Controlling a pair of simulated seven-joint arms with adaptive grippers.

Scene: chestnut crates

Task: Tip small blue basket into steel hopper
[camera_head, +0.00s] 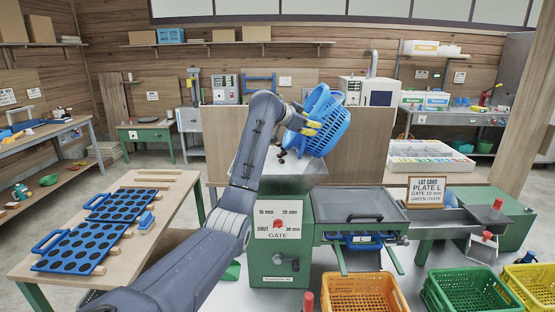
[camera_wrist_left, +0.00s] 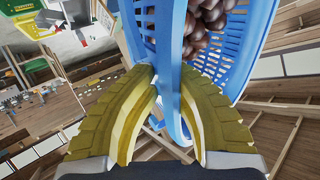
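The small blue basket (camera_head: 326,122) is held up, strongly tilted, above the steel hopper (camera_head: 304,169) in the head view. My left gripper (camera_head: 312,128) is shut on it; in the left wrist view the yellow fingers (camera_wrist_left: 168,100) pinch a blue bar of the basket (camera_wrist_left: 238,50). Brown chestnuts (camera_wrist_left: 208,18) show inside the basket there. A few dark chestnuts (camera_head: 281,153) show just below the basket's left side, over the hopper; whether they fall or rest is unclear. My right gripper is in neither view.
The green gate machine (camera_head: 280,262) stands under the hopper. An orange crate (camera_head: 362,294), a green crate (camera_head: 468,292) and a yellow crate (camera_head: 533,283) stand in front. Blue trays with round holes (camera_head: 70,246) lie on the left wooden table (camera_head: 170,196). A lot card (camera_head: 428,190) stands right.

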